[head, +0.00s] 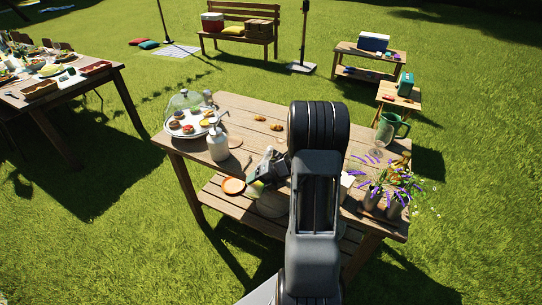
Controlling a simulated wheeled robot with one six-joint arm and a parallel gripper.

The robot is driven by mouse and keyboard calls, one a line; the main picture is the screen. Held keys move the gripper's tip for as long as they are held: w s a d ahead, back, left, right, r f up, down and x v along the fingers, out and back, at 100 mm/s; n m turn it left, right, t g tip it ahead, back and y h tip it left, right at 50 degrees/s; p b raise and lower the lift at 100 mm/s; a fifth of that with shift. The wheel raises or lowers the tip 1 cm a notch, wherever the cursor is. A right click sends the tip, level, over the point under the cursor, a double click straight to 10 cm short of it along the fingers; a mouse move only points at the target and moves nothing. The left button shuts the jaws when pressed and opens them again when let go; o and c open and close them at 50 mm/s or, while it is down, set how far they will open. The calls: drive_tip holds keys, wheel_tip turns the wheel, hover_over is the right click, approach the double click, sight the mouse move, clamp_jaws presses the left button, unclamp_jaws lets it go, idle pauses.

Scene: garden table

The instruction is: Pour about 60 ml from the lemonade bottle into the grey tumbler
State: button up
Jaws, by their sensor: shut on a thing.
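My gripper (270,172) is just left of my dark arm, over the front half of the wooden table (245,120). It is shut on a small pale, yellow-green thing, which looks like the lemonade bottle (257,187). The bottle seems tilted, and the jaws cover part of it. I cannot tell its liquid level or whether anything flows. I cannot make out the grey tumbler for certain; my arm hides the middle of the table.
The back left tabletop is fairly clear.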

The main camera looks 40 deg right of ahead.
drive_tip(key=f+b, duration=0.1)
drive_tip(key=b, duration=0.1)
drive_tip(key=h+b, duration=0.1)
drive_tip(key=b, duration=0.1)
drive_tip(key=shift+w+d+f+n+t, duration=0.2)
drive_tip(key=shift+d+f+n+t, duration=0.05)
drive_tip(key=shift+f+n+t, duration=0.15)
drive_tip(key=w+d+n+t+h+b, duration=0.1)
drive_tip(key=b, duration=0.3)
drive_tip(key=d+r+n+t+h+b, duration=0.1)
drive_tip(key=h+b, duration=0.1)
drive_tip(key=b, duration=0.2)
drive_tip(key=shift+w+d, duration=0.2)
drive_tip(key=shift+w, duration=0.15)
drive_tip(key=b, duration=0.3)
drive_tip(key=n+t+h+b, duration=0.1)
drive_tip(key=b, duration=0.2)
drive_tip(key=shift+w+d+t+h+b, duration=0.1)
drive_tip(key=shift+d+t+h+b, duration=0.05)
drive_tip(key=shift+t+h+b, duration=0.15)
drive_tip(key=b, duration=0.3)
drive_tip(key=n+t+h+b, duration=0.1)
drive_tip(key=b, duration=0.2)
drive_tip(key=n+t+b, duration=0.1)
drive_tip(key=b, duration=0.2)
drive_tip(key=shift+w+d+f+h, duration=0.2)
drive_tip(key=shift+w+d+h, duration=0.05)
drive_tip(key=shift+d+h, duration=0.15)
drive_tip(key=shift+b, duration=0.65)
